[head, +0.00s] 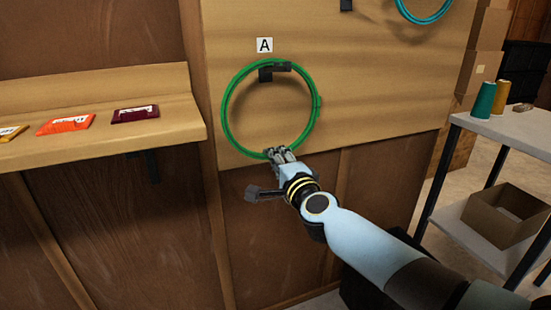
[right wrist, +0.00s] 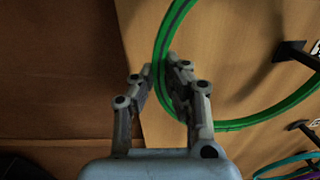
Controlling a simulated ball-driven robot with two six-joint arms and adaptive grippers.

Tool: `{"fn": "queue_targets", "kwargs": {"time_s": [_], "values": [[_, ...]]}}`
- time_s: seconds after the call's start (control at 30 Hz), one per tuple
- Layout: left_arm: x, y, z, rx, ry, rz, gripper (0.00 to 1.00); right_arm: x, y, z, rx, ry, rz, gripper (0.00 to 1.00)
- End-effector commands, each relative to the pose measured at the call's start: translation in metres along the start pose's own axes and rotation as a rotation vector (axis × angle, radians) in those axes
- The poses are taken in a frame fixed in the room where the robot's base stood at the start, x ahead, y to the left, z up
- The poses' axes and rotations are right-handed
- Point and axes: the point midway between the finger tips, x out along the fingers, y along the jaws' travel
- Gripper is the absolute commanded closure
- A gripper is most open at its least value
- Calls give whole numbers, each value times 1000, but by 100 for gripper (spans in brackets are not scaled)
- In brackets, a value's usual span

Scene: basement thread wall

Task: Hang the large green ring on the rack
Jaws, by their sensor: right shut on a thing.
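The large green ring (head: 226,105) is upright in front of the wooden board below label A (head: 264,45). My right gripper (head: 275,154) is shut on its lower edge. In the right wrist view the ring (right wrist: 240,124) passes between the two fingers of my gripper (right wrist: 160,80). A black peg (head: 267,74) of the rack shows at the ring's top, inside its outline; it also shows in the right wrist view (right wrist: 290,50). I cannot tell whether the ring's top rests on the peg. My left gripper is not in view.
A teal ring (head: 425,20) hangs at the upper right. A wooden shelf (head: 180,128) with several colored packets is at left. A grey table (head: 505,128) with thread spools stands at right, an open box (head: 505,222) on its lower shelf. Cardboard boxes (head: 483,60) stand behind.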

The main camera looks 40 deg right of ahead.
Motion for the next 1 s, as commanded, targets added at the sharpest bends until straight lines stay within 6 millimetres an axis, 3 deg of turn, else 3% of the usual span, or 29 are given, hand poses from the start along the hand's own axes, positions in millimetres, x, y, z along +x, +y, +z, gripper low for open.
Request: {"fn": "queue_targets", "kwargs": {"time_s": [0.17,0.2,0.4,0.57,0.67,1.0], "values": [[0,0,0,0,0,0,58,0,0,0,0,0,0,100],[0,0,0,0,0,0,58,0,0,0,0,0,0,91],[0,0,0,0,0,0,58,0,0,0,0,0,0,65],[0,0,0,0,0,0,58,0,0,0,0,0,0,65],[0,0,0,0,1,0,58,0,0,0,0,0,1,58],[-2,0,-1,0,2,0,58,-8,0,0,1,0,2,58]]}}
